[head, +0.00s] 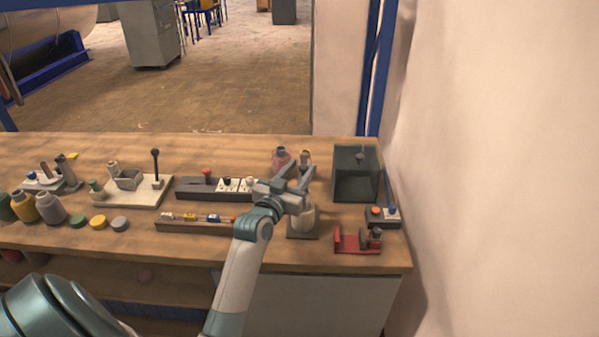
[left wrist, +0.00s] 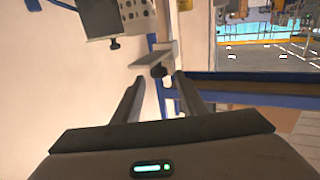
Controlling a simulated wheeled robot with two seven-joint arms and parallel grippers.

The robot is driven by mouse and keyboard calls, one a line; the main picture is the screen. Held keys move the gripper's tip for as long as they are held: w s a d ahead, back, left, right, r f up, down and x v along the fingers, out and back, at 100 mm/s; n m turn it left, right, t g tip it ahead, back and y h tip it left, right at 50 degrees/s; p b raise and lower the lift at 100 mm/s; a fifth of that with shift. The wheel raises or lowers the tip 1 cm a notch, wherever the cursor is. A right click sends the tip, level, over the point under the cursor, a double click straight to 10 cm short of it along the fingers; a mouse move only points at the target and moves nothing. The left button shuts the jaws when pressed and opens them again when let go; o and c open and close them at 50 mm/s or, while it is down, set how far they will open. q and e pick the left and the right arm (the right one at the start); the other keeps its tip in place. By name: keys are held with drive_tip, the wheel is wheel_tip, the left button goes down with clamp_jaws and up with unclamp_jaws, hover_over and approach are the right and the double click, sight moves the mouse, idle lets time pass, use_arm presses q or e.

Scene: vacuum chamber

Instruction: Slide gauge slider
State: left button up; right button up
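My left gripper (head: 298,173) reaches over the right part of the bench. In the left wrist view its two fingers (left wrist: 158,80) stand apart, with no object clamped between them. Just beyond the fingertips is a dark knob (left wrist: 159,70) under a grey plate (left wrist: 155,54); I cannot tell for certain that this is the gauge slider. In the head view, a pale round piece on a dark base (head: 303,234) stands below the gripper, partly hidden by it. A long block with coloured pieces (head: 195,229) lies to its left. My right gripper is not in view.
A black strip with a red knob (head: 205,188) and a pinkish bottle (head: 281,159) are close by. The wall (head: 480,180) borders the bench on the right.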

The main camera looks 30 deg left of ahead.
use_arm(q)
drive_tip(key=shift+f, duration=0.15)
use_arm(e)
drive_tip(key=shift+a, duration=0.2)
